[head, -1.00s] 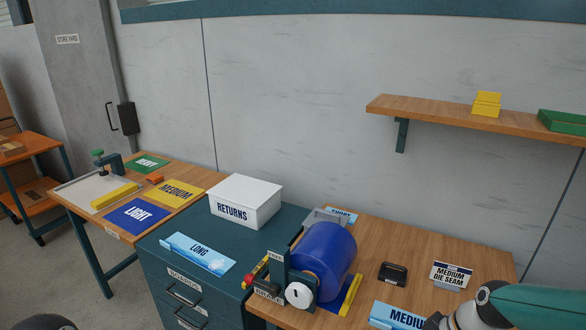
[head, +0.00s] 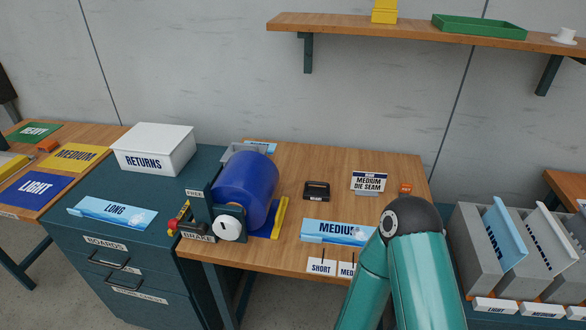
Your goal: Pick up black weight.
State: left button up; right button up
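A small black block (head: 316,191), which looks like the black weight, lies on the wooden workbench (head: 345,160), behind the light blue MEDIUM pack (head: 337,232). It is right of the blue drum (head: 246,190) and left of the MEDIUM DIE SEAM sign (head: 369,182). Nothing touches it that I can see. An upper part of one of my arms, teal with a dark joint, rises at the lower right in front of the bench. Neither of my grippers shows in the head view.
The teal cabinet (head: 190,203) at left carries a white RETURNS box (head: 155,160) and a LONG pack (head: 112,213). Grey slotted racks (head: 484,225) stand at right. A wall shelf (head: 350,27) hangs above. The bench behind the black block is clear.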

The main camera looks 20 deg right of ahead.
aim_at(310, 192)
jog(key=z, duration=1.45)
jog(key=i, duration=0.1)
jog(key=u, duration=2.6)
jog(key=k, duration=2.15)
jog(key=z, duration=0.6)
jog(key=i, duration=1)
jog(key=u, duration=0.1)
